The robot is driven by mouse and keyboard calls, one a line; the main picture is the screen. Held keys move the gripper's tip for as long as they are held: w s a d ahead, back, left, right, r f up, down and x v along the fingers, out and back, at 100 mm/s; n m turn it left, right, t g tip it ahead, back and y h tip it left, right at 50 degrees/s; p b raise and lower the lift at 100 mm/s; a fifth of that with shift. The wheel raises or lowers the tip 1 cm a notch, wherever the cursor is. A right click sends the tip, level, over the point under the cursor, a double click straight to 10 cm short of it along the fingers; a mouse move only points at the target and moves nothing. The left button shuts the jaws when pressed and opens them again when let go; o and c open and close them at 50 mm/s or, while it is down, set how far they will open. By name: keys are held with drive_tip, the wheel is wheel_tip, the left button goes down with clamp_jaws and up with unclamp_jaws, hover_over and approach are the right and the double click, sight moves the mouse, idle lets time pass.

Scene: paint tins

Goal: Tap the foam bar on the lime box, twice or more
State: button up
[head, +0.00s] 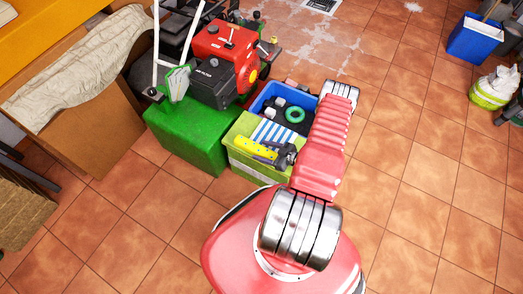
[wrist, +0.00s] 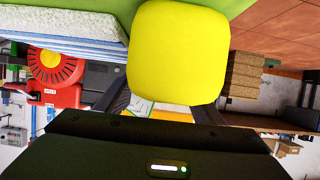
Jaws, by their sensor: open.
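The yellow foam bar (head: 255,149) lies at the top of the lime box (head: 249,168), near its front side, in the head view. In the wrist view the foam bar (wrist: 178,52) looms large and close, its rounded end facing the camera. My gripper (head: 286,156) is at the bar's right end in the head view. In the wrist view my gripper (wrist: 160,104) is open, its dark fingers seen to either side of the bar's lower edge. I cannot tell whether they touch the bar. The lime box's green wall (wrist: 90,10) shows along the top of the wrist view.
A blue-and-white striped thing (head: 271,132) lies in the lime box behind the bar. A blue box (head: 262,98) holding a green ring (head: 295,114) stands behind. A red machine (head: 220,50) stands on a green block (head: 185,135) to the left.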

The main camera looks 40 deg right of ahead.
drive_tip(key=v, duration=1.2)
drive_tip(key=shift+s, duration=0.25)
